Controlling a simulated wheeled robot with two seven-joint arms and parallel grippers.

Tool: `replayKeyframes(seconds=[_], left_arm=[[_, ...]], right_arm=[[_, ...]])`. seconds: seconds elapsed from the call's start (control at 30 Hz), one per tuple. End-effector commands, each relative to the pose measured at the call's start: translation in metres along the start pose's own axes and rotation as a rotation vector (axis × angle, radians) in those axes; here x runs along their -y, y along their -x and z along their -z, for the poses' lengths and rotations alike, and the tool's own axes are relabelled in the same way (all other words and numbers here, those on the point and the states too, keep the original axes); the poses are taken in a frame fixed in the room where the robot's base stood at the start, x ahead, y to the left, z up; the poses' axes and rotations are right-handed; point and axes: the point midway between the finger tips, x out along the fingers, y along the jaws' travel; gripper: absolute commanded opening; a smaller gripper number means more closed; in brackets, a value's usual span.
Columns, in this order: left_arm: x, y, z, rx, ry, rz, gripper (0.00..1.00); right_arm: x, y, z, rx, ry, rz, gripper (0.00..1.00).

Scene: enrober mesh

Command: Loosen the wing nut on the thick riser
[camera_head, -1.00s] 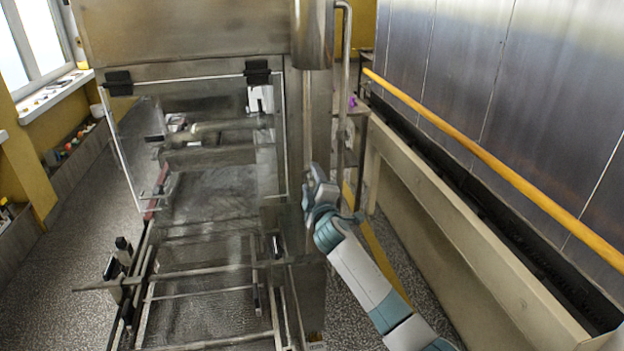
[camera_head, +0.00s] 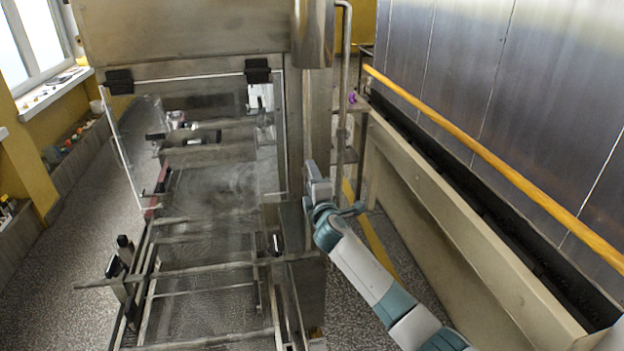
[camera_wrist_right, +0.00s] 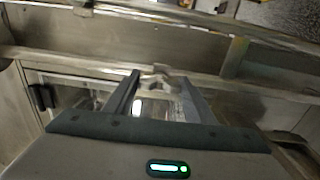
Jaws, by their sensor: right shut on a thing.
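My right gripper (camera_head: 312,168) is at the right side of the steel machine, beside its upright column, and its fingers are hard to make out there. In the right wrist view my right gripper (camera_wrist_right: 160,80) has its two dark fingers around a small grey metal piece, which looks like the wing nut (camera_wrist_right: 158,70). The gripper is shut on it. The nut sits against a metal bar crossing the picture. A vertical pipe (camera_head: 343,95) stands right of the column in the head view; I cannot tell if it is the thick riser. My left gripper is not in view.
The machine's mesh belt frame (camera_head: 205,267) fills the lower left, with a clear hinged panel (camera_head: 135,150) above it. A yellow rail (camera_head: 490,155) runs along the steel wall at right. Speckled floor shows between the machine and the wall's beige base (camera_head: 450,230).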

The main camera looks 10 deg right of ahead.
Motion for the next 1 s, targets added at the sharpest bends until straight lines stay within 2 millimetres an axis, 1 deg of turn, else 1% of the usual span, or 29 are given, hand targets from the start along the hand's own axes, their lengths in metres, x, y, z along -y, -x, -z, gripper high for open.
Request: replayKeyframes(seconds=[0.03,0.1,0.43,0.57,0.67,0.77,0.87,1.0], left_arm=[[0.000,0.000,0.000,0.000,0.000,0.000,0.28],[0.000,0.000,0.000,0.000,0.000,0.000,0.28],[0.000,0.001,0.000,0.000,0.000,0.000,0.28],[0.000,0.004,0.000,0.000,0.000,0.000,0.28],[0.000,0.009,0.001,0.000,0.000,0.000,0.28],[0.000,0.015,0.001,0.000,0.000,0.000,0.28],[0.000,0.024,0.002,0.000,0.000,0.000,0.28],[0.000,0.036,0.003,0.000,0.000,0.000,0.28]], right_arm=[[0.001,0.000,0.000,0.000,0.002,0.001,0.55],[0.001,0.000,0.000,0.000,0.001,0.001,0.69],[0.000,0.001,0.000,0.000,-0.001,0.000,0.69],[0.000,0.005,0.000,0.000,-0.001,0.001,0.69],[-0.001,0.011,0.000,0.000,0.000,0.001,0.69],[-0.002,0.021,0.000,0.000,0.000,0.002,0.69],[-0.003,0.034,0.000,0.000,-0.001,0.002,0.69],[-0.003,0.058,0.000,-0.001,-0.001,0.002,0.69]])
